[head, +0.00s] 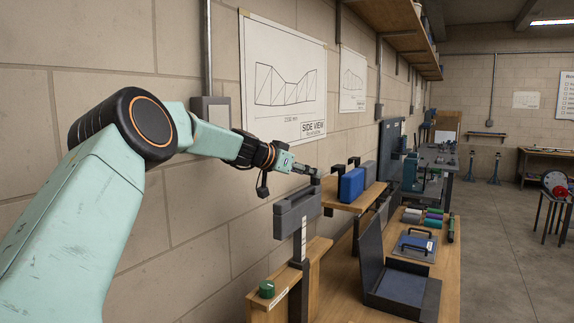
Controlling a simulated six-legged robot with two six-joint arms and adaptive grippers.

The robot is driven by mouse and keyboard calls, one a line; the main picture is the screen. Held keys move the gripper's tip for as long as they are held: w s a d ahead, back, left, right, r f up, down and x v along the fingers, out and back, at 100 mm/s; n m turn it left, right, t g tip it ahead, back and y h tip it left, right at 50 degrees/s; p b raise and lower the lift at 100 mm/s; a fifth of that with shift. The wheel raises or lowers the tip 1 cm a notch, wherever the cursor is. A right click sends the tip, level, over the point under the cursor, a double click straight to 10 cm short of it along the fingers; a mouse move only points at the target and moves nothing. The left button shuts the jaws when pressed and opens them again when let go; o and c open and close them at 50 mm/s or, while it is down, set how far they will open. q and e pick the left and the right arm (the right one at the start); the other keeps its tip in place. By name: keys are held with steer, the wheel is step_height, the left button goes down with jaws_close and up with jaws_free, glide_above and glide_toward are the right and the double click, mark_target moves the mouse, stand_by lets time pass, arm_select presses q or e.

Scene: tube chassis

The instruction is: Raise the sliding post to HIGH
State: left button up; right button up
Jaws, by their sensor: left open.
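The dark upright post (298,296) with a pale scale strip (304,240) stands at the near end of the wooden bench, below a grey case. I cannot read its marks or tell its height setting. A green knob (266,289) sits on the wooden ledge to the left of the post. My left gripper (312,174) is open, above the grey case (297,211) and near the wall, apart from the post and the knob. Its fingers are small and partly run together with a dark handle behind. My right gripper is not in view.
A blue case (351,185) stands on a raised wooden shelf (343,205). On the bench below are an open dark box (402,291), a tray with a blue item (415,245) and several coloured rolls (433,217). Clear floor (500,260) lies to the right.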

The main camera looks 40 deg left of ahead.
arm_select(q)
steer(key=v, duration=0.7)
steer(key=shift+s+r, duration=0.15)
steer(key=shift+s, duration=0.15)
steer(key=shift+w+a, duration=0.1)
steer(key=shift+w, duration=0.05)
stand_by(0.3)
